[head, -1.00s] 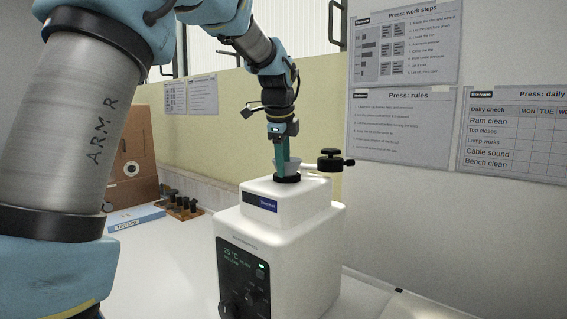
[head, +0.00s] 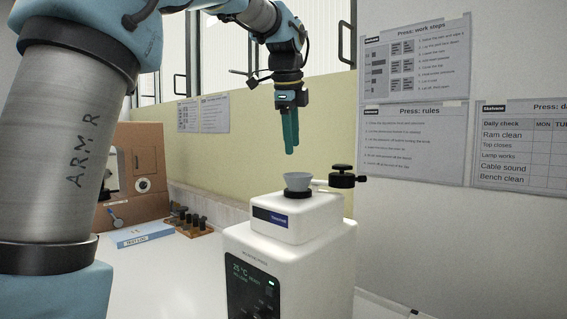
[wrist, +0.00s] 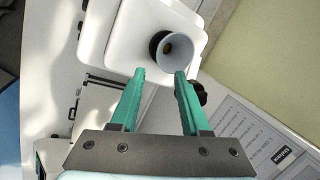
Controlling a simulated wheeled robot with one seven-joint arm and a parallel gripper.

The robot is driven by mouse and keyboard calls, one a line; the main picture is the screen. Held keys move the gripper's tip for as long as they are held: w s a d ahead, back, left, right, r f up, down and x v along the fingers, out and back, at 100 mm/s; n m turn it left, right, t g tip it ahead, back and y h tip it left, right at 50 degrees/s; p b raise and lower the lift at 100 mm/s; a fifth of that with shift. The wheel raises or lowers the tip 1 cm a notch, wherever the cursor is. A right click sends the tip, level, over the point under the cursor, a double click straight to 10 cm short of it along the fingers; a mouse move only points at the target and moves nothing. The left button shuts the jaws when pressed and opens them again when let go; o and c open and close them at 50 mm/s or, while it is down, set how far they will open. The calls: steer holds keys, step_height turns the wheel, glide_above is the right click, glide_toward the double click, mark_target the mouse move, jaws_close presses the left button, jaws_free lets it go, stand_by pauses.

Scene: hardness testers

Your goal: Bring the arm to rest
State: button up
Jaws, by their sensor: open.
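My gripper (head: 290,150) hangs in the air above the white press machine, its green fingers pointing down. In the wrist view its two fingers (wrist: 160,82) stand apart with nothing between them, so it is open and empty. A grey cup-shaped piece (head: 298,183) sits in a dark ring on top of the white machine (head: 300,250), below my fingertips and clear of them. The cup also shows in the wrist view (wrist: 180,52), just beyond the fingertips, with a small brown spot inside.
A black knob (head: 342,177) on a side arm stands right of the cup. A brown cabinet (head: 145,165), a blue-edged box (head: 146,234) and a wooden rack (head: 192,222) of dark pegs stand at left. Posters hang on the right wall. Air around the gripper is free.

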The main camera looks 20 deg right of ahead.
steer(key=w+a+f+n+y, duration=0.1)
steer(key=w+a+f+n, duration=0.1)
steer(key=a+f+n, duration=1.2)
steer(key=s+a+f+n+g, duration=0.1)
steer(key=s+a+f+n, duration=0.4)
steer(key=s+a+f, duration=0.2)
steer(key=s+a+f+n+y, duration=0.1)
steer(key=s+a+f+n, duration=0.4)
steer(key=a+f, duration=0.6)
steer(key=shift+s+a+f+n+g, duration=0.2)
steer(key=shift+s+a+n+g, duration=0.3)
steer(key=shift+s, duration=0.4)
